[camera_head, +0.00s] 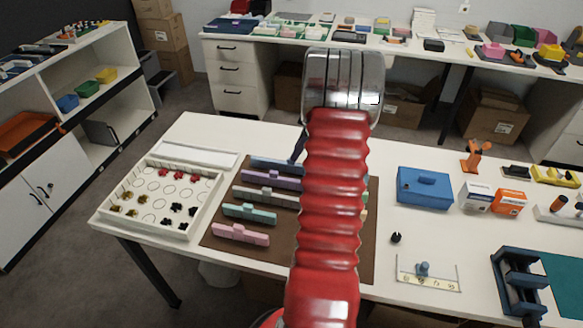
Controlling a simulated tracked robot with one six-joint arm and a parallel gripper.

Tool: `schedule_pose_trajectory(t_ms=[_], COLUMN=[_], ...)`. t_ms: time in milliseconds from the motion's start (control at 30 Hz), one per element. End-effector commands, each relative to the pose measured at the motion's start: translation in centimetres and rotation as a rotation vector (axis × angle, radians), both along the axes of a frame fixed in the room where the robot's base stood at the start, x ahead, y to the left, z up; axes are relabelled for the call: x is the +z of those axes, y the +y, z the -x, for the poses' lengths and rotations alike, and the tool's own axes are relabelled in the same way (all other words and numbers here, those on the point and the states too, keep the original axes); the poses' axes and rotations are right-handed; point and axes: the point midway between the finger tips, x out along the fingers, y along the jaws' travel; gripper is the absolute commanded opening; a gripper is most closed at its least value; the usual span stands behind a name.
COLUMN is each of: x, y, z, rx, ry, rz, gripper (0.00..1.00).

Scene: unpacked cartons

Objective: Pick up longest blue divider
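A row of dividers lies on the brown mat (222,238). The light blue divider (272,163) is at the mat's far edge, and its right end runs behind my red arm. Nearer are a purple divider (262,179), a grey divider (256,194), a teal divider (248,214) and a pink divider (240,234). The purple and grey ones also run toward the arm, so full lengths are hard to compare. A dark slanted part (298,146), probably of my gripper, shows at the blue divider's right side. The fingertips are hidden behind the arm.
A white sectioned tray (130,185) with small parts stands left of the mat. A blue box (424,188), small cartons (508,202) and a dark blue vise-like device (516,285) stand to the right. Bits of pale pieces show on the mat right of my arm.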

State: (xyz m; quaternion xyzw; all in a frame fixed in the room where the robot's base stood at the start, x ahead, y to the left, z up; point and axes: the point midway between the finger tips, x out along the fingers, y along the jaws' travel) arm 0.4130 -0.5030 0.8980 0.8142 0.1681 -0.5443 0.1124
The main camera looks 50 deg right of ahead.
Motion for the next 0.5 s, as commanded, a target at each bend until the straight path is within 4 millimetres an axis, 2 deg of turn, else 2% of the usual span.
schedule_pose_trajectory(t_ms=[133, 500], x=[-1.15, -1.37], y=[0.21, 0.27], z=[-0.44, -0.54], rx=[0.0, 0.0], ry=[0.0, 0.0], rz=[0.0, 0.0], gripper=[0.34, 0.34])
